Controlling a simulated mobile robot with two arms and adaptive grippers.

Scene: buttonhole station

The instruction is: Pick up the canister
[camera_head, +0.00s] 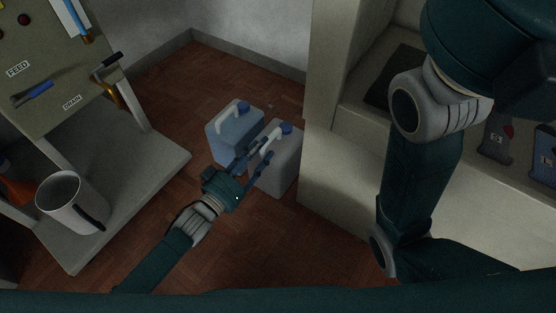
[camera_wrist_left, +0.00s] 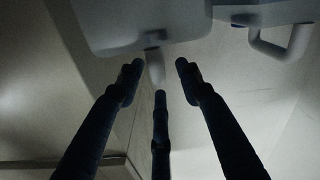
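Two canisters stand upright side by side on the floor in the head view. One is pale blue (camera_head: 232,140) with a white handle and blue cap. The other is pale grey (camera_head: 285,172), also with a white handle (camera_head: 268,138) and blue cap. My left gripper (camera_head: 260,154) is at the grey canister, its fingers spread and partly covering it. In the left wrist view the gripper (camera_wrist_left: 160,74) is open, with a pale handle part (camera_wrist_left: 154,66) between the fingertips below a canister body (camera_wrist_left: 130,22). Contact cannot be told. My right gripper is out of view.
A grey stand with a FEED and DRAIN panel (camera_head: 60,75) is at left; a white jug (camera_head: 62,200) stands on its lower shelf. A pale cabinet (camera_head: 340,180) rises close to the right of the canisters.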

